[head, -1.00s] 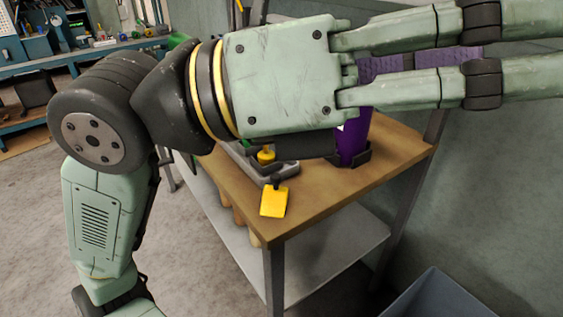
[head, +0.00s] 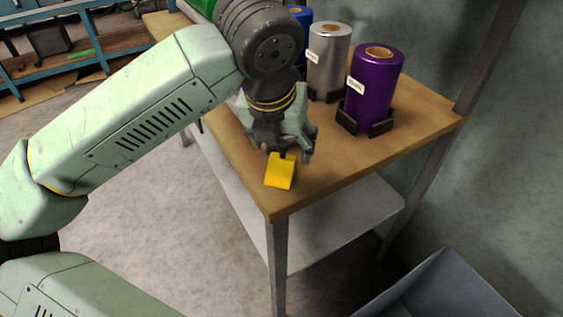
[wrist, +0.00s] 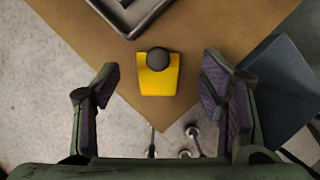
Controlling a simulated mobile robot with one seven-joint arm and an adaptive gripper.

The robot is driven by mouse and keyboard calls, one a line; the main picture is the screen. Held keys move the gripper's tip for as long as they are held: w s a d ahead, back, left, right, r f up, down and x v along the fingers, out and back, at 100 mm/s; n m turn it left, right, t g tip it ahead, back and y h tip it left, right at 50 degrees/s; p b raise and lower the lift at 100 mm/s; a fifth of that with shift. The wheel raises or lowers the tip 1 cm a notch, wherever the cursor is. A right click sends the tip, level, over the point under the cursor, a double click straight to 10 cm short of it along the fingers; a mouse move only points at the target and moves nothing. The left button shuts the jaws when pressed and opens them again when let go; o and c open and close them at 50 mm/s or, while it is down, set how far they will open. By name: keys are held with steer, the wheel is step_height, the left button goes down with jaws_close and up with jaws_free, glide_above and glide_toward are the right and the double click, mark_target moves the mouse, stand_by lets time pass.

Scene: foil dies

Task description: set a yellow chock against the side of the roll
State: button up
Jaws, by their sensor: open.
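The yellow chock (head: 281,172) has a dark round knob and sits near the front corner of the wooden bench top. In the wrist view the chock (wrist: 158,80) lies between and beyond my open fingers, with its knob facing the camera. My gripper (head: 285,148) points down over the chock and is open and empty. It also shows in the wrist view (wrist: 160,95), apart from the chock on both sides. Purple (head: 371,92), silver (head: 328,65) and blue (head: 303,20) rolls stand upright in dark holders behind. I cannot tell which roll the task means.
A grey tray (wrist: 128,18) lies on the bench top (head: 340,165) close to the chock. A grey bin (head: 440,290) stands on the floor at the lower right. A shelf (head: 340,225) runs under the bench. A bench post rises at the right.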

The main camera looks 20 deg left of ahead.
mark_target(282, 156)
steer(key=p+x, duration=0.1)
steer(key=x, duration=0.4)
steer(key=shift+s+f, duration=0.15)
steer(key=shift+s, duration=0.05)
steer(key=shift+c, duration=0.2)
steer(key=c, duration=1.4)
steer(key=shift+o, duration=0.2)
steer(key=shift+a, duration=0.1)
